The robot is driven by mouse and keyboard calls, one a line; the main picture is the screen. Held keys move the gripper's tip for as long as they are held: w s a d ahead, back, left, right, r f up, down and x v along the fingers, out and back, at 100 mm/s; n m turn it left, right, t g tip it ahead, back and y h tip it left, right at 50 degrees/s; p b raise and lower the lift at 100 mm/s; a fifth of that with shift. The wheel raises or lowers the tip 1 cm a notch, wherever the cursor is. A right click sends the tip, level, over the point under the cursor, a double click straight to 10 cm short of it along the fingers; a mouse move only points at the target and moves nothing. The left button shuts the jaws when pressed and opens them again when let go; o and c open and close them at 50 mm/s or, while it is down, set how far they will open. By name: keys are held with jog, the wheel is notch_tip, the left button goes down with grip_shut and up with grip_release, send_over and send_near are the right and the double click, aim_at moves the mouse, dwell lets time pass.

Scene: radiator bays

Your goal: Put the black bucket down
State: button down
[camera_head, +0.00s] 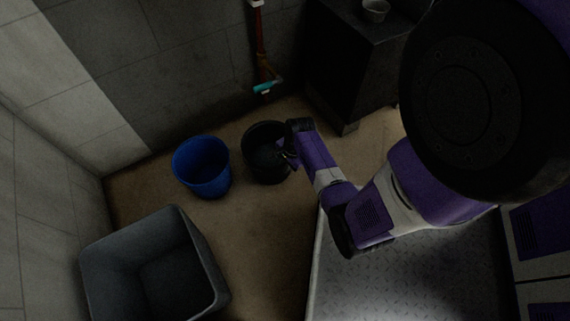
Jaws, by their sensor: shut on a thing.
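The black bucket (260,172) is in the upper middle of the head view, near the back wall and just right of a blue bucket. It looks upright, with its opening facing up. My gripper (287,156) is at the bucket's right rim, shut on it. The fingertips are dark and small against the black bucket, so the exact grip is hard to see. I cannot tell whether the bucket's bottom touches the floor.
The blue bucket (203,167) stands close on the left. A large grey bin (103,259) is at the lower left. A dark cabinet (352,62) with a small metal pot (376,10) is behind, right. A red-handled tool (261,45) hangs on the wall. Tan floor (262,235) is clear in front.

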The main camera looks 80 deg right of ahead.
jog(key=shift+w+d, duration=0.15)
jog(key=c, duration=2)
grip_release()
jog(key=shift+f, duration=0.15)
jog(key=o, duration=0.4)
jog(key=shift+o, duration=0.2)
